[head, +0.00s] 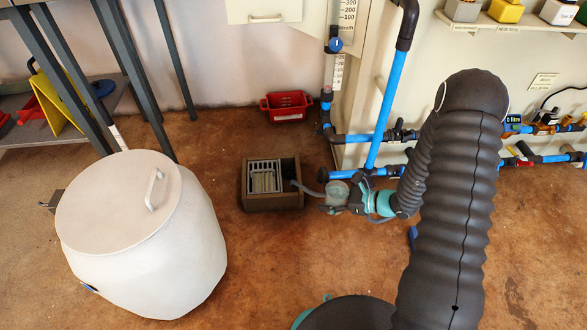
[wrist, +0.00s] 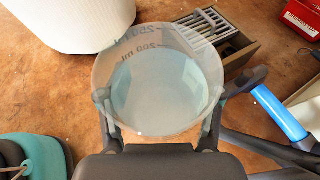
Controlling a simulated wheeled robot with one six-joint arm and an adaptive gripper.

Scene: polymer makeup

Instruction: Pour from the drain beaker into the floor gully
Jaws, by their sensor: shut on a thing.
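My gripper (head: 340,200) is shut on the drain beaker (head: 337,190), a clear vessel. In the wrist view the beaker (wrist: 160,85) is seen from above between my fingers (wrist: 158,122), with 200 and 250 mL marks and a pale liquid inside. I cannot tell its exact tilt. The floor gully (head: 256,203) is a brown box with a light slatted grate (head: 264,176) in its top. It stands on the floor left of the beaker in the head view. In the wrist view the gully's grate (wrist: 212,27) shows behind the beaker's far rim, partly hidden.
A large white lidded drum (head: 140,270) stands at the left. A red crate (head: 286,105) sits by the wall behind the gully. Blue pipes (head: 383,110) with valves rise close behind my gripper. Bare brown floor lies in front of the gully.

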